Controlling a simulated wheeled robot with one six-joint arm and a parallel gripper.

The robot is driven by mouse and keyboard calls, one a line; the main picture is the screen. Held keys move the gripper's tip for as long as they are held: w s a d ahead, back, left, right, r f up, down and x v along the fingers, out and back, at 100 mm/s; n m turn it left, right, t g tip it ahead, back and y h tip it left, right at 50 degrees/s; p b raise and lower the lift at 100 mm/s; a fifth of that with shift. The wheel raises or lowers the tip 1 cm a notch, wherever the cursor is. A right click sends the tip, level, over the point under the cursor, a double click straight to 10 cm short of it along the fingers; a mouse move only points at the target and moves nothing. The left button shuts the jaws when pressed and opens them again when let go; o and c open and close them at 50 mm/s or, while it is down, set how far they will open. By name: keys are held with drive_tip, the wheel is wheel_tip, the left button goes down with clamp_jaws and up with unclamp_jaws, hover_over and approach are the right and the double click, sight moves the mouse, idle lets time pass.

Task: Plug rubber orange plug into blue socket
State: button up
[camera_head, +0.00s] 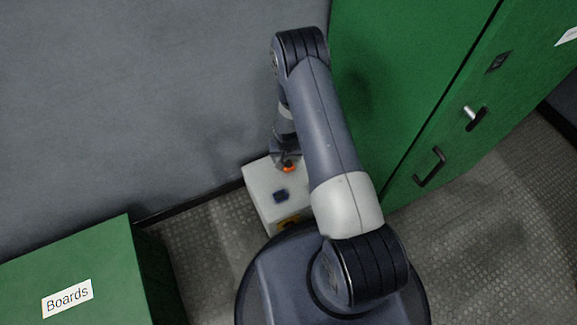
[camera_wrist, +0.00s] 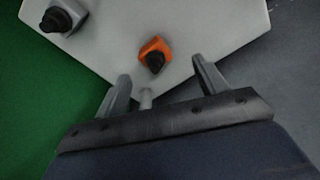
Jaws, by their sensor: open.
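The orange plug (camera_wrist: 158,46) has a black top and sits on the white box near one of its corners in the wrist view. It shows as a small orange spot in the head view (camera_head: 289,169). My gripper (camera_wrist: 161,70) is open, with its two fingers spread at the plug's near side and nothing between them that it holds. In the head view my gripper (camera_head: 286,158) is just above the plug.
The white box (camera_head: 258,179) stands by the grey wall. A grey fitting with a black knob (camera_wrist: 63,17) and a small grey peg (camera_wrist: 147,97) are on it. A tall green cabinet (camera_head: 390,80) is close on the right; a green "Boards" box (camera_head: 95,255) is at left.

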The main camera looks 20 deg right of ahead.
sight(289, 161)
drive_tip(key=shift+f, duration=0.1)
drive_tip(key=f, duration=0.1)
drive_tip(key=f+b, duration=0.1)
drive_tip(key=f, duration=0.1)
drive_tip(key=d+f+b, duration=0.1)
drive_tip(key=f, duration=0.1)
drive_tip(key=shift+w, duration=0.3)
drive_tip(key=c, duration=1)
